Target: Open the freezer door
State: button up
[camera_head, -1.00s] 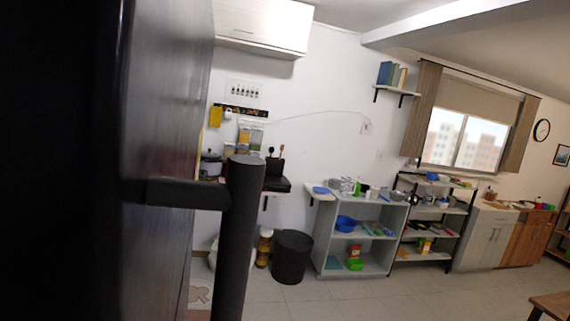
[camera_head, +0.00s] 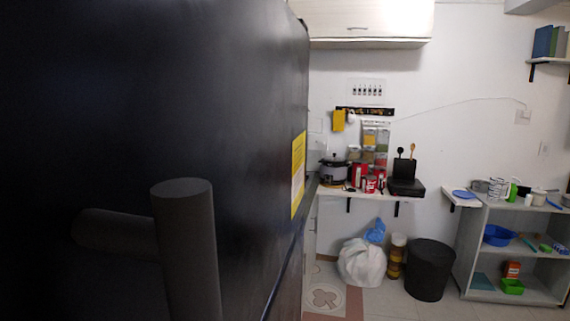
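A large dark door panel (camera_head: 240,110), which looks like the fridge-freezer front, fills the left half of the view at very close range. A thick dark vertical bar handle (camera_head: 188,255) stands off it on a short horizontal post (camera_head: 115,235). The handle's top end shows; its lower part runs out of the frame. A seam or edge (camera_head: 288,262) slants down the panel's right side. I cannot tell which door the handle belongs to, or any door gap. My gripper is not in view, so its hold on the handle cannot be seen.
A yellow label (camera_head: 298,172) is on the panel. Beyond are a counter (camera_head: 335,190) with a cooker (camera_head: 334,172), a white bag (camera_head: 362,262), a black bin (camera_head: 429,270) and a grey shelf (camera_head: 510,235). A white cupboard (camera_head: 370,22) hangs above. Some floor is clear at lower right.

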aim_at(154, 153)
jog(key=u, duration=0.05)
jog(key=k, duration=0.5)
jog(key=u, duration=1.3)
jog(key=k, duration=1.25)
jog(key=z, duration=1.25)
jog(key=i, duration=1)
jog(key=u, duration=0.05)
